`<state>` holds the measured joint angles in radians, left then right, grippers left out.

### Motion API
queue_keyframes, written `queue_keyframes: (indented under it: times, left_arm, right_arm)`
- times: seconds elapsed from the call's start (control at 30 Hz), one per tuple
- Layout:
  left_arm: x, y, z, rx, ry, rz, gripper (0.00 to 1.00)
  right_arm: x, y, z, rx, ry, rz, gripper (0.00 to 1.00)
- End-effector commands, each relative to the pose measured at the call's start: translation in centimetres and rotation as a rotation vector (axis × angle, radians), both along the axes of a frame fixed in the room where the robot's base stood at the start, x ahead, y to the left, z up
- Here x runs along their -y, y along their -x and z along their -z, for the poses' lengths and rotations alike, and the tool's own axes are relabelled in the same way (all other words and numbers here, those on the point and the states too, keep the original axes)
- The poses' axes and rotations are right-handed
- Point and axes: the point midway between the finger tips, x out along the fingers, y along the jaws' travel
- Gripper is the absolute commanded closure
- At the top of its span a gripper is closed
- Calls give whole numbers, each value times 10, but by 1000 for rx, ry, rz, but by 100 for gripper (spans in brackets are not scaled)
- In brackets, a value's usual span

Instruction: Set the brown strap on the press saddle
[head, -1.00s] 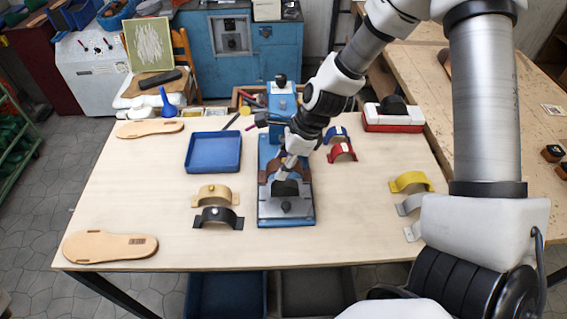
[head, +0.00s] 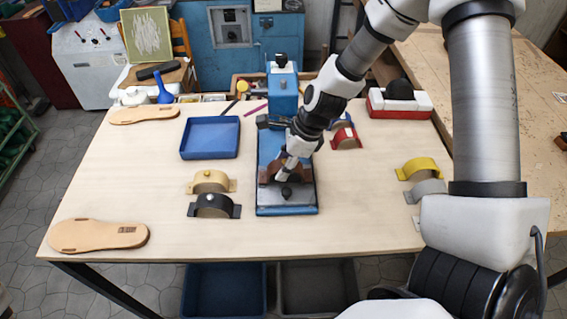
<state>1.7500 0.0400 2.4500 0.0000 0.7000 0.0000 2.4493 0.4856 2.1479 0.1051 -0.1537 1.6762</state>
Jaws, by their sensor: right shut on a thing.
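The brown strap (head: 267,172) is at the blue press (head: 284,95), over the press saddle on the blue base plate (head: 265,206). My right gripper (head: 286,174) is shut on the strap from above and hides part of it. The saddle is mostly hidden under the strap and gripper, so I cannot tell whether the strap touches it. My left gripper is out of view.
A blue tray (head: 210,137) and the tan (head: 211,180) and black (head: 214,206) straps lie left of the press. Red (head: 346,138), yellow (head: 418,167) and grey straps lie to the right. Two sandal soles (head: 98,235) lie at the left; the front middle is clear.

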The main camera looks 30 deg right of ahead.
Motion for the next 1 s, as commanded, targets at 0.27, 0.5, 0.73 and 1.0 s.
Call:
queue_keyframes:
  times: [0.27,0.5,0.73,1.0]
  left_arm:
    - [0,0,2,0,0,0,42]
    - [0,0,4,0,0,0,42]
    - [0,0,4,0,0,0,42]
    - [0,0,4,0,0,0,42]
  right_arm:
    - [0,0,3,0,0,0,82]
    - [0,0,6,0,0,-1,82]
    - [0,0,6,0,0,-1,31]
    - [0,0,6,-1,0,0,10]
